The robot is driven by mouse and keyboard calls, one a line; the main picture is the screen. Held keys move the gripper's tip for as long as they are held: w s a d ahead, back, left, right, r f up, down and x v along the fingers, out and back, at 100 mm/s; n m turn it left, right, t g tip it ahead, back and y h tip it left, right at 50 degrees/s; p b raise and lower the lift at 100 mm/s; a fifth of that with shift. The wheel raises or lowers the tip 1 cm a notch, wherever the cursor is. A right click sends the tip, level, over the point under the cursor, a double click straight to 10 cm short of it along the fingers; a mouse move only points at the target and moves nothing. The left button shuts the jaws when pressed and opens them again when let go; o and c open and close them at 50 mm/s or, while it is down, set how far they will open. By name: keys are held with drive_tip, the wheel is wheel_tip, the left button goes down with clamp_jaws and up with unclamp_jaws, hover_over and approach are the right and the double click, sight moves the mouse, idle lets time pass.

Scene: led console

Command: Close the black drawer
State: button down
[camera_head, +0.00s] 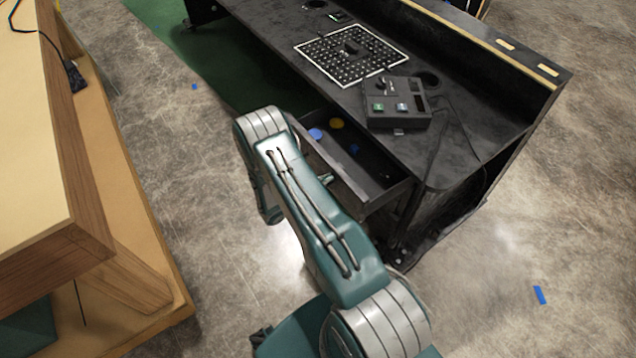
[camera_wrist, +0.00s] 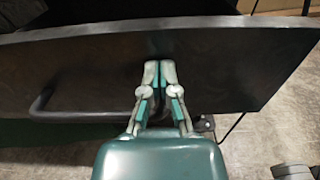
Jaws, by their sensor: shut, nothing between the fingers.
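The black drawer (camera_head: 380,196) is pulled out from under the black console desk in the head view, with its inside showing. In the head view my arm hides the fingers and part of the drawer front.
On the desk (camera_head: 470,130) sit a button box (camera_head: 396,112) and a white-edged LED board (camera_head: 350,55). A wooden table (camera_head: 60,170) stands at the left. Concrete floor (camera_head: 520,240) is open at the right, with a blue tape mark (camera_head: 540,295).

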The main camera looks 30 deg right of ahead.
drive_tip(key=d, duration=2.2)
drive_tip(key=shift+w+d, duration=0.25)
drive_tip(key=shift+w, duration=0.15)
drive_tip(key=shift+d+r, duration=0.2)
drive_tip(key=shift+d, duration=0.7)
drive_tip(key=shift+w, duration=0.1)
drive_tip(key=shift+a, duration=0.3)
drive_tip(key=a, duration=1.3)
drive_tip(key=shift+s+a+f, duration=0.1)
drive_tip(key=shift+s+a, duration=0.1)
drive_tip(key=shift+a, duration=0.1)
